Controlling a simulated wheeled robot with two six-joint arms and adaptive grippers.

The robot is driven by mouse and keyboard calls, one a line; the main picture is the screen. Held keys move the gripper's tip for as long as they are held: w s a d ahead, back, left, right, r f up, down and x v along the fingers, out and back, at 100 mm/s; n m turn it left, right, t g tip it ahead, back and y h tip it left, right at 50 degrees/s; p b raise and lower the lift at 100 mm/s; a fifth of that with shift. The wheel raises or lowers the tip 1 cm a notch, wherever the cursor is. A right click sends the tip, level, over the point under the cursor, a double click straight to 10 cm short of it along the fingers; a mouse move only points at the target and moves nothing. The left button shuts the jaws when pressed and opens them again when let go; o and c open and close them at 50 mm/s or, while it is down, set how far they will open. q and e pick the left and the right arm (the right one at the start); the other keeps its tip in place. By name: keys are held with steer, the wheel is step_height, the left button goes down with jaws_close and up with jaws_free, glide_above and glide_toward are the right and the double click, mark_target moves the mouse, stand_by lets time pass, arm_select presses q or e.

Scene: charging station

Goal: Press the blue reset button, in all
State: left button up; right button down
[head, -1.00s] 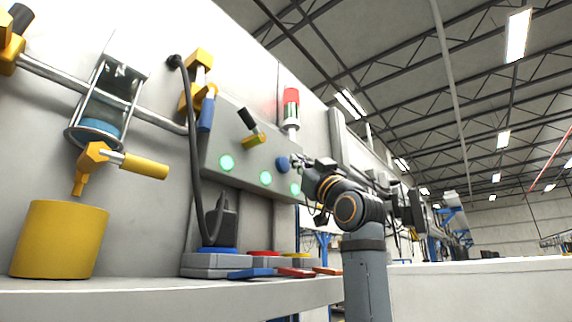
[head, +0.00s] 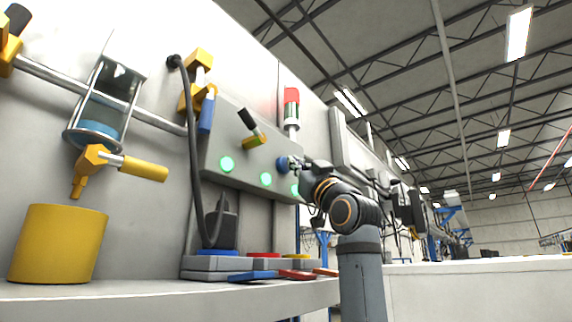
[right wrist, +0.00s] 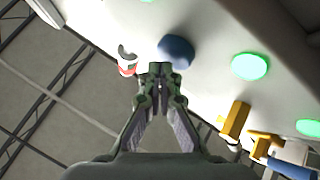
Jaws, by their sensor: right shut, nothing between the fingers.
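The blue reset button (head: 282,163) is a round knob on the right part of the grey control panel (head: 222,140). It also shows in the right wrist view (right wrist: 176,50), just beyond my fingertips. My right gripper (head: 294,163) is shut and empty, its tips at the button's right side in the head view. In the right wrist view the closed fingertips (right wrist: 160,72) overlap the button's lower left edge. I cannot tell whether they touch it. My left gripper is not in view.
Three green lights (head: 227,163) glow on the panel, below a yellow-and-black switch (head: 252,132). A red-and-white signal lamp (head: 291,108) stands above. A black cable (head: 193,150) hangs left of the panel. A shelf (head: 150,300) with coloured blocks lies below.

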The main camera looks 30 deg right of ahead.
steer(key=shift+w+a+p, duration=0.2)
steer(key=shift+w+p, duration=0.15)
stand_by(0.7)
steer(key=shift+s, duration=0.1)
stand_by(0.4)
steer(key=shift+s+d+b, duration=0.3)
steer(key=shift+s+d, duration=0.05)
steer(key=shift+s, duration=0.2)
steer(key=shift+s, duration=0.1)
steer(key=s, duration=0.1)
steer(key=s+d+b, duration=0.1)
steer(key=s, duration=0.1)
steer(key=s+d, duration=0.1)
steer(key=shift+s+b, duration=0.25)
steer(key=shift+b, duration=0.05)
